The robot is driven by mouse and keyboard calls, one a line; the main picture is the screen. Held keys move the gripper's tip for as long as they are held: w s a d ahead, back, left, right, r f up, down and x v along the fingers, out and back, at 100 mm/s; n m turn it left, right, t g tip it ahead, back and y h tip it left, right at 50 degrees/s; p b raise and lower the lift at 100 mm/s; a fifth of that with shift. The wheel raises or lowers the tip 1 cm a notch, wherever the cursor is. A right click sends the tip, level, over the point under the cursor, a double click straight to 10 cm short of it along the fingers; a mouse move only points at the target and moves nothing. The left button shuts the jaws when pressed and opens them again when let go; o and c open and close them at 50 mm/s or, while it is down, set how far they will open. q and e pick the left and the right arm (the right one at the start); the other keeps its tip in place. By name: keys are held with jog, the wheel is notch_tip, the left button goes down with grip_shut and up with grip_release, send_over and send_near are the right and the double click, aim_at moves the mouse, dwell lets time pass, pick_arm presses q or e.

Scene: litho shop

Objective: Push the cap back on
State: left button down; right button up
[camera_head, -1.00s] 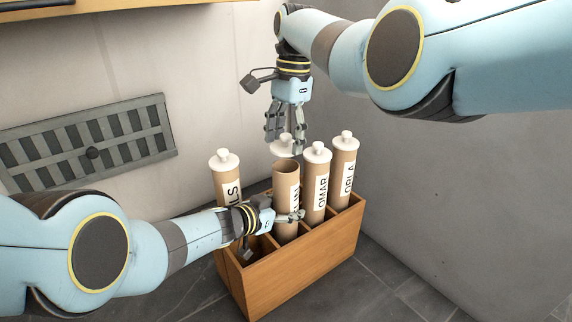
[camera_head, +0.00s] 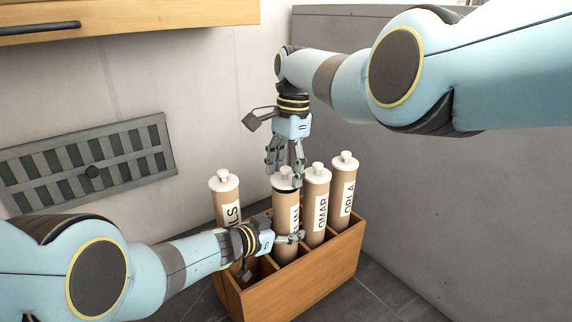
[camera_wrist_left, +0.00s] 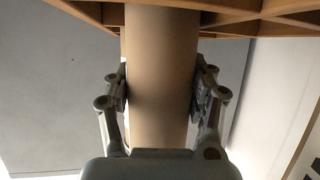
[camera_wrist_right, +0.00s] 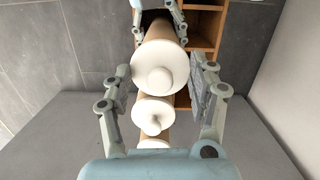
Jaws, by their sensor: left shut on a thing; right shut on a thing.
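The held tube (camera_head: 287,252) is brown cardboard with a partly hidden label, standing in a wooden rack. My left gripper (camera_head: 290,238) is shut around its body from the left; the left wrist view shows the tube (camera_wrist_left: 160,75) between both fingers. The white knobbed cap (camera_head: 285,183) is at the tube's mouth, with a dark gap showing under its rim, so it is not flush. My right gripper (camera_head: 285,170) comes from above and is shut on this cap; the right wrist view shows the cap (camera_wrist_right: 158,72) between its fingers. How far the cap is in cannot be told.
The wooden rack (camera_head: 322,270) has several compartments. Capped tubes stand close by: OMAR (camera_head: 315,200) and ORLA (camera_head: 343,190) to the right, another (camera_head: 225,200) to the left. A wall vent (camera_head: 90,165) and a grey panel (camera_head: 450,200) flank the rack.

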jog(key=shift+f, duration=0.7)
dwell(0.5)
jog(key=o, duration=0.9)
notch_tip(320, 180, up, 12)
jog(key=w+d, duration=0.1)
pick_arm(q)
jog(key=shift+c, duration=1.6)
grip_release()
pick_arm(e)
jog(key=shift+f, duration=0.1)
